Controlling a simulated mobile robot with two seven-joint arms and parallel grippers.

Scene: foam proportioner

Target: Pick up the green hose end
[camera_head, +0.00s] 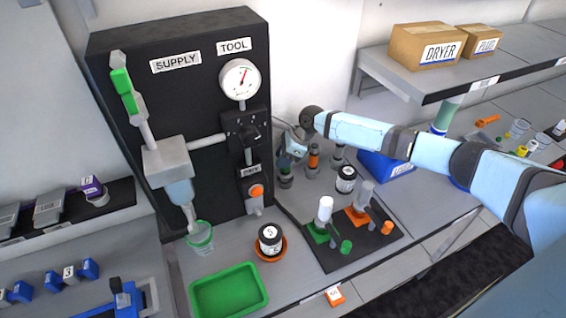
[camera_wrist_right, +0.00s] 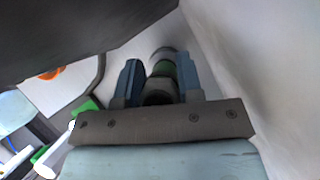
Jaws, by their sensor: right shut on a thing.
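The green hose end is a dark, upright-looking cylinder with a green band. In the right wrist view the green hose end (camera_wrist_right: 161,72) sits between the two blue fingers of my right gripper (camera_wrist_right: 158,85), which is shut on it. In the head view my right gripper (camera_head: 289,156) is beside the black panel, with the hose end (camera_head: 286,173) just under it, partly hidden by the fingers. I cannot tell whether the hose end is clear of the bench. My left gripper is not in view.
An orange-banded hose end (camera_head: 313,160) stands close to the right of my gripper. The black panel (camera_head: 120,60) with gauge (camera_head: 240,79) rises to the left. A black mat (camera_head: 345,258) with green and orange fittings, a numbered jar (camera_head: 270,239) and a green tray (camera_head: 228,292) lie in front.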

